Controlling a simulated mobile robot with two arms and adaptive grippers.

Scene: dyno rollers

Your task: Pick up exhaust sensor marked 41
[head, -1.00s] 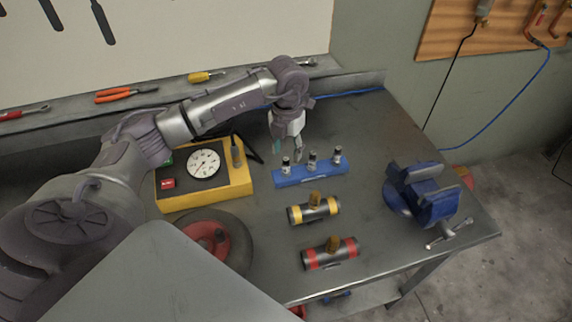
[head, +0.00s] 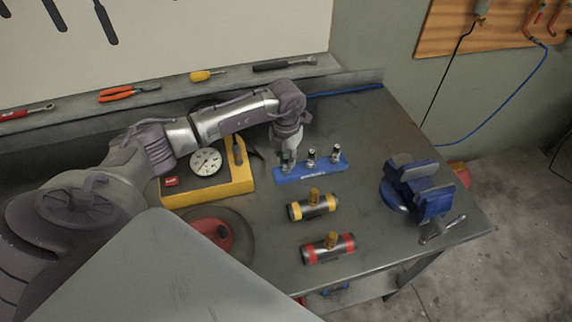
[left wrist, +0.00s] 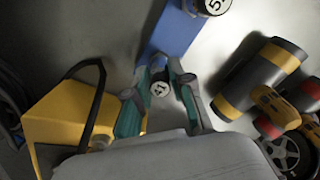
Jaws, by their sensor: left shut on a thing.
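The exhaust sensor marked 41 (left wrist: 160,89) shows its white, numbered top between my left gripper's fingertips in the left wrist view. It stands at the left end of the blue rack (head: 312,173). My left gripper (head: 288,160) is shut on this sensor, and its fingers hide much of it in the head view. The gripper also shows in the left wrist view (left wrist: 163,88). Two other sensors stand upright in the rack, the middle one (head: 311,157) and the right one (head: 336,153). A top marked 51 (left wrist: 214,5) shows in the left wrist view. My right gripper is not in view.
A yellow box with a dial gauge (head: 236,182) stands left of the rack. Yellow-banded (head: 313,207) and red-banded (head: 328,248) cylinders lie in front. A blue vise (head: 424,190) stands at the right. The bench between rack and vise is clear.

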